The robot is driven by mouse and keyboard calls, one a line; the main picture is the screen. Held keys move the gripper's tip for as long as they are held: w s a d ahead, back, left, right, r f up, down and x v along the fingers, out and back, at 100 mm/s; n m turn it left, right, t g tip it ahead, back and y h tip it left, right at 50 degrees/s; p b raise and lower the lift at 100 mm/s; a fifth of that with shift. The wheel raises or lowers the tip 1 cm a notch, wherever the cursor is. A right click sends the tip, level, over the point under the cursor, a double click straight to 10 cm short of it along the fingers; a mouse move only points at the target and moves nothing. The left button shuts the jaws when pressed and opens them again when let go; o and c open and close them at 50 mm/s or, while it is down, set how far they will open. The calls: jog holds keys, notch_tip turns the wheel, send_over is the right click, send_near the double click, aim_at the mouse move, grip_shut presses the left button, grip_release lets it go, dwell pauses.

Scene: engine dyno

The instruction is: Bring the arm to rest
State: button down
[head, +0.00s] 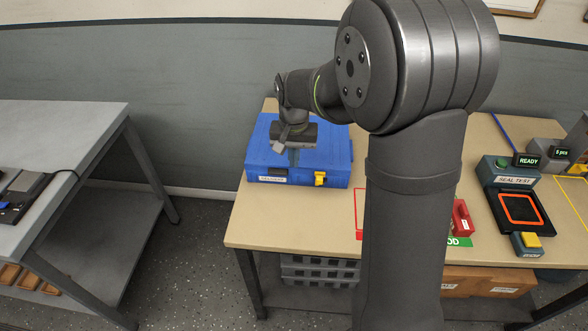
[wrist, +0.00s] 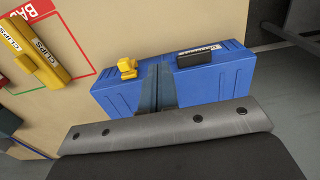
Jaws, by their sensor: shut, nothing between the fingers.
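My gripper (head: 293,157) hangs low over the blue case (head: 262,160) at the left end of the beige table. Its fingers are together with nothing between them. In the wrist view the closed fingers (wrist: 157,72) point at the middle of the blue case (wrist: 212,82). I cannot tell whether the tips touch it. The case is shut, with a yellow latch (head: 320,178) and a pale label on its front. My arm stands in front of the middle of the table and hides part of it.
A seal test station (head: 515,180) with a READY display (head: 527,160) stands right of my arm. A red object (head: 462,217) lies near the front edge. In the wrist view, yellow CLIPS packs (wrist: 35,55) lie by a red-outlined area. A grey bench (head: 60,125) stands left across a floor gap.

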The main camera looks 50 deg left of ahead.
jog(key=shift+r, duration=0.85)
jog(key=shift+f, duration=0.1)
notch_tip(320, 180, down, 10)
jog(key=shift+w+r, duration=0.1)
jog(key=shift+r, duration=0.1)
jog(key=w+a, duration=0.2)
jog(key=a, duration=0.1)
jog(key=shift+w+f, duration=0.15)
jog(key=shift+w, duration=0.2)
jog(key=shift+s+d, duration=0.8)
jog(key=shift+d, duration=0.05)
